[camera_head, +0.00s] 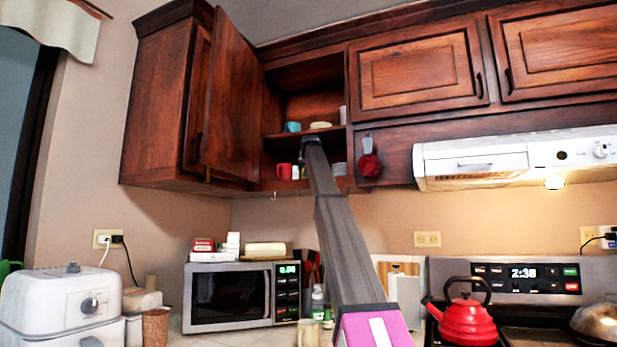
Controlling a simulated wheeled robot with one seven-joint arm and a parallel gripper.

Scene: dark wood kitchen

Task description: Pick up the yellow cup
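My arm reaches up into the open wall cabinet (268,105), and my gripper (309,141) is at its far end, level with the shelf between the two compartments. The gripper is small and dark here, and its fingers cannot be made out. No yellow cup shows clearly. A small pale yellowish thing (304,173) stands on the lower shelf just left of my arm, partly hidden by it; I cannot tell if it is a cup. A flat cream-yellow thing (320,125) lies on the upper shelf above the gripper.
A red mug (284,171) stands on the lower shelf, left of my arm. A teal cup (292,127) is on the upper shelf. White stacked dishes (340,169) sit right of the arm. The open cabinet door (232,100) stands to the left. A microwave (228,297) is below.

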